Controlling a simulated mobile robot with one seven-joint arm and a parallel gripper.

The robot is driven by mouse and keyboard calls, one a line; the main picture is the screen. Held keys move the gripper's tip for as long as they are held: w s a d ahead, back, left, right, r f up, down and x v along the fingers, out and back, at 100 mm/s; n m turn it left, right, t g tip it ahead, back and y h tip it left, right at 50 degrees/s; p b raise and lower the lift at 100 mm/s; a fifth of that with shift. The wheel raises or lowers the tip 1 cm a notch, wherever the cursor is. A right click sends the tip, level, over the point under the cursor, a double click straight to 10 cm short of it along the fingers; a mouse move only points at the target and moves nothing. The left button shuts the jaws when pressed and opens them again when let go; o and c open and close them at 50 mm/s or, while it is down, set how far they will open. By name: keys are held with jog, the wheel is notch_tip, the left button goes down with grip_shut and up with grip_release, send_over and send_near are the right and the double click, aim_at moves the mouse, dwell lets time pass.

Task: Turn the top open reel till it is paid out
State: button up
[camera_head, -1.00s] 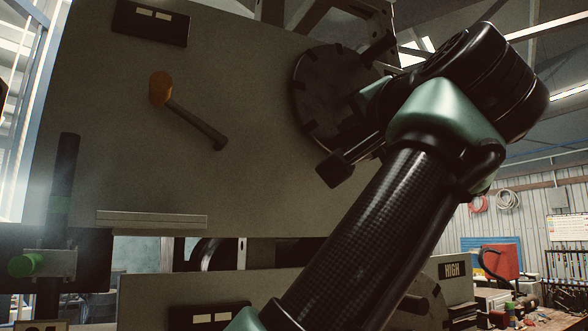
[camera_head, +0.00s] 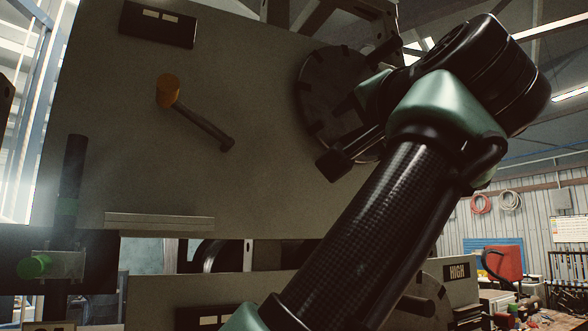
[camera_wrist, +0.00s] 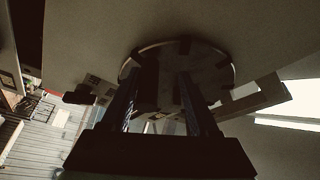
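A dark round disc with notches in its rim (camera_head: 328,92), which looks like the top open reel, is mounted at the right side of a large upright grey panel (camera_head: 120,120). My wrist covers its right part in the head view. In the wrist view the disc (camera_wrist: 212,68) lies straight ahead of my gripper (camera_wrist: 162,80). Its two fingers stand apart and point at the disc's face. A dark shape shows between them, too dim to name; I cannot tell whether the fingers touch the disc.
A green knob (camera_head: 35,267) is at lower left.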

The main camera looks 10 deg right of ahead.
jog(key=shift+f, duration=0.15)
jog(key=shift+s+f, duration=0.15)
jog(key=shift+s, duration=0.05)
jog(key=b+v, duration=0.7)
jog(key=v, duration=0.5)
jog(key=shift+s, duration=0.3)
